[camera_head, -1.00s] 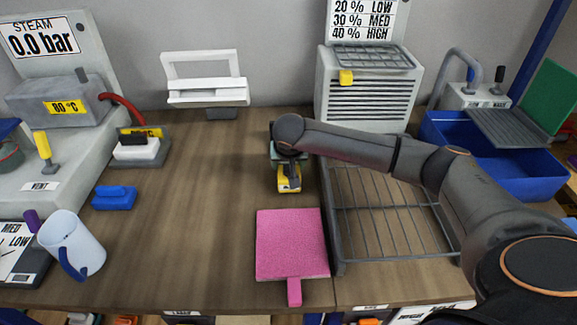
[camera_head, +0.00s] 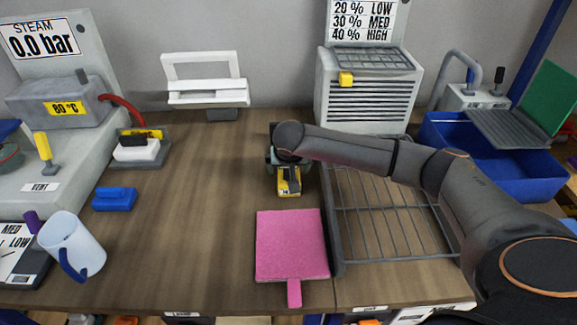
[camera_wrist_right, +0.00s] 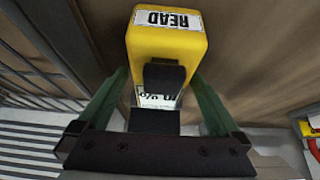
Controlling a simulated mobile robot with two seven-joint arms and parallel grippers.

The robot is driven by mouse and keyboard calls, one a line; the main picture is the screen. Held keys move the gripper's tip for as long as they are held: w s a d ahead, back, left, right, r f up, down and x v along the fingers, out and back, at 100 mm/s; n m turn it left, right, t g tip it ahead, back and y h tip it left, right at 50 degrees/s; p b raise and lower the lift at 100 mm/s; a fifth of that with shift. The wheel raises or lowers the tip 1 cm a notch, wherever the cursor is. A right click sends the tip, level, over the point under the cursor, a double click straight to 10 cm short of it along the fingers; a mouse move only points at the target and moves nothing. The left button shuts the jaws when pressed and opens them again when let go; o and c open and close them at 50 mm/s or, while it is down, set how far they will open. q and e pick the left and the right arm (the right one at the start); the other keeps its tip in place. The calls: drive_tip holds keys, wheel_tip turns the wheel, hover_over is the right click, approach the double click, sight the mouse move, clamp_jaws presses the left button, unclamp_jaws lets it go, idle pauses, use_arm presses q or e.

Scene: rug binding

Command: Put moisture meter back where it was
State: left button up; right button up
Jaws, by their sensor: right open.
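The moisture meter (camera_head: 289,187) is yellow and sits on the wooden table, just behind the pink swatch and left of the wire rack. In the right wrist view the meter (camera_wrist_right: 165,45) shows a READ label, a dark block and a small partly covered display. My right gripper (camera_wrist_right: 158,108) is open, with its green fingers on either side of the meter and gaps beside it. In the head view my right gripper (camera_head: 288,166) is over the meter and hides its rear part. My left gripper is not in view.
The pink swatch (camera_head: 291,246) with a handle lies in front of the meter. The wire rack (camera_head: 390,212) is to the right under my right arm. A grey vented box (camera_head: 367,97) stands behind. The table (camera_head: 200,220) is clear to the left, up to a blue block (camera_head: 114,199).

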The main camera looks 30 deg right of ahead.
drive_tip(key=v, duration=1.2)
drive_tip(key=shift+p, duration=0.35)
drive_tip(key=shift+r, duration=0.15)
drive_tip(key=shift+s, duration=0.1)
